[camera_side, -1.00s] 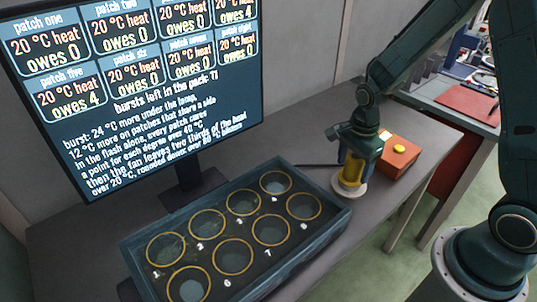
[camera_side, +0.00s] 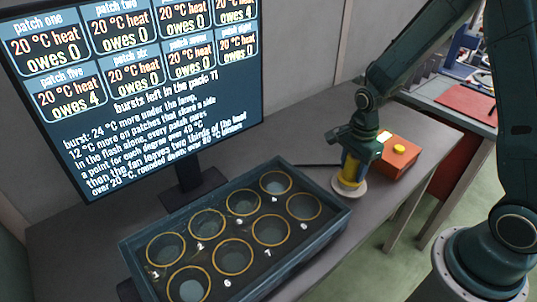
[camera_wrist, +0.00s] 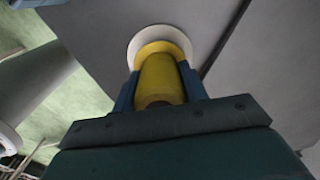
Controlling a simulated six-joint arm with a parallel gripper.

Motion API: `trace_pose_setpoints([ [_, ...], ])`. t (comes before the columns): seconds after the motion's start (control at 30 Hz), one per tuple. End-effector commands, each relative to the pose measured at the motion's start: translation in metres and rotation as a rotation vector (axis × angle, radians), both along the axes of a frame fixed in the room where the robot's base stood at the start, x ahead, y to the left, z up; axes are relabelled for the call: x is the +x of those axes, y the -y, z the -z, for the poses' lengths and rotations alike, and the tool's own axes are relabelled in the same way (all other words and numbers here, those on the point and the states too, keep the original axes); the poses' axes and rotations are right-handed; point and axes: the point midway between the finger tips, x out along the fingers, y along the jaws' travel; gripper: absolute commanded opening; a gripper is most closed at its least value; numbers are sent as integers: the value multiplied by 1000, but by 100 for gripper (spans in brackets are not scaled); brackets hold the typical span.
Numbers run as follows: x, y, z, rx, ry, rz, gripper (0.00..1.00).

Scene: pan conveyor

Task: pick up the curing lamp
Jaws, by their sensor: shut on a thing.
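The curing lamp (camera_side: 348,182) is a yellow body with a wide pale round base. It stands upright at the right end of the tray, next to an orange box. My gripper (camera_side: 354,160) is around its yellow body from above, with the fingers shut on it. In the wrist view the yellow lamp (camera_wrist: 158,80) sits between the two blue fingers of my gripper (camera_wrist: 158,92), with its pale rim beyond. I cannot tell whether the base touches the table. The lamp's top is hidden by my gripper in the side view.
A dark tray (camera_side: 335,222) with several numbered round patches lies left of the lamp. A screen (camera_side: 190,75) with text stands behind the tray. The orange box (camera_side: 398,160) with a yellow button is close on the right. Grey table (camera_side: 330,260) is bare in front.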

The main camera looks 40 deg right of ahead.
Motion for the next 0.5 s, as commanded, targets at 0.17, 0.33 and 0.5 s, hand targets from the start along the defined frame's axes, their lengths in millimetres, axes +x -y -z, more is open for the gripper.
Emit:
trace_pose_setpoints([
  [0.17, 0, 0, 0, 0, 1, 0, 14],
  [0.33, 0, 0, -3, 0, 2, 0, 14],
  [0.5, 1, 0, -11, 0, 3, 0, 14],
])
